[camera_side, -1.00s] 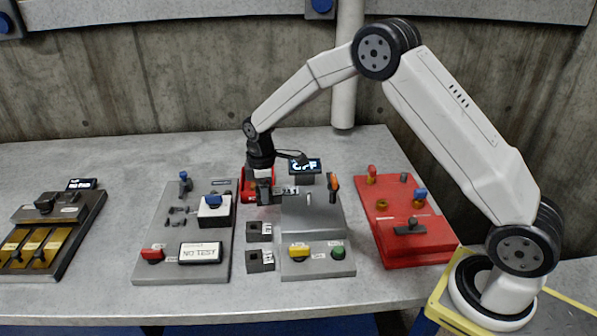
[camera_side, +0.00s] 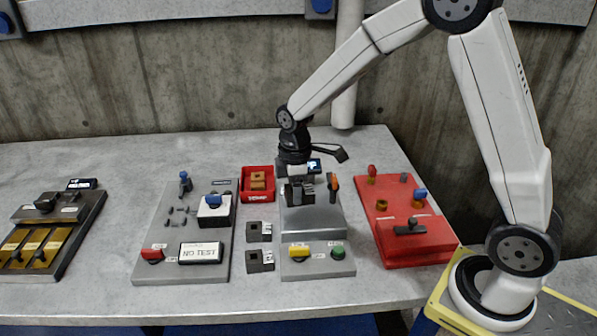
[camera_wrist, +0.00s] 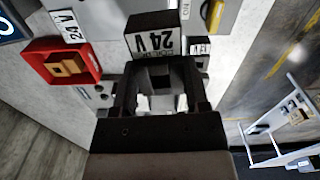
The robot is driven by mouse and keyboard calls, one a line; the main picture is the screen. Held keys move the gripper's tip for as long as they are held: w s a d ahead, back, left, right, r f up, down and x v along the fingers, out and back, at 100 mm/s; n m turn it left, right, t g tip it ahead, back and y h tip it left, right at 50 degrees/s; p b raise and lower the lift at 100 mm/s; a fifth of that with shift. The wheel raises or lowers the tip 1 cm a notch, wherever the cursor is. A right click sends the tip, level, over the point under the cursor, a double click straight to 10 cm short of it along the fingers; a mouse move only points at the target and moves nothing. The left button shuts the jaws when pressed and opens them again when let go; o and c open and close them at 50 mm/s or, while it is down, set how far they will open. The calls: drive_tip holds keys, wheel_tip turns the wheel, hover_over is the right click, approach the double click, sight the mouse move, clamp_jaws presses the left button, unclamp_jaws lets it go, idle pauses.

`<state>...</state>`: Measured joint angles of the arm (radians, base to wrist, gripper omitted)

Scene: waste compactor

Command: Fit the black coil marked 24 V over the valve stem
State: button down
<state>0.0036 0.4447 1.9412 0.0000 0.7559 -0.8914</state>
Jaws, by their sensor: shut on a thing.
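The black coil marked 24 V (camera_wrist: 155,36) is held between the fingertips of my gripper (camera_wrist: 158,75) in the wrist view, with its white label showing. In the side view my gripper (camera_side: 298,183) is shut on it above the grey valve station (camera_side: 318,222), near the station's back. The valve stem is hidden by the gripper and coil, so I cannot tell whether they touch or line up. Two other dark blocks, the upper (camera_side: 259,231) and the lower (camera_side: 260,261), lie left of the station.
A red bin (camera_side: 247,184) holding copper-coloured pieces stands just left of my gripper. An orange-tipped lever (camera_side: 333,184) is close on its right. A small display (camera_side: 315,164) stands behind. A red panel (camera_side: 425,250) is further right; a grey panel (camera_side: 218,265) is left.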

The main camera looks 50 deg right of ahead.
drive_tip(key=shift+d, duration=0.1)
idle(0.7)
drive_tip(key=m, duration=0.1)
drive_tip(key=d+m, duration=0.1)
drive_tip(key=m, duration=0.1)
drive_tip(key=w+m, duration=0.1)
drive_tip(key=shift+d+r+m, duration=0.3)
drive_tip(key=shift+d, duration=0.1)
drive_tip(key=w+d+r+m, duration=0.1)
drive_tip(key=d+m, duration=0.6)
drive_tip(key=m, duration=0.7)
drive_tip(key=shift+w+r+m, duration=0.3)
drive_tip(key=shift+w+r, duration=0.05)
drive_tip(key=shift+w, duration=0.1)
drive_tip(key=shift+a+f, duration=0.1)
drive_tip(key=shift+f, duration=0.1)
drive_tip(key=shift+f, duration=2.7)
drive_tip(key=shift+f, duration=2)
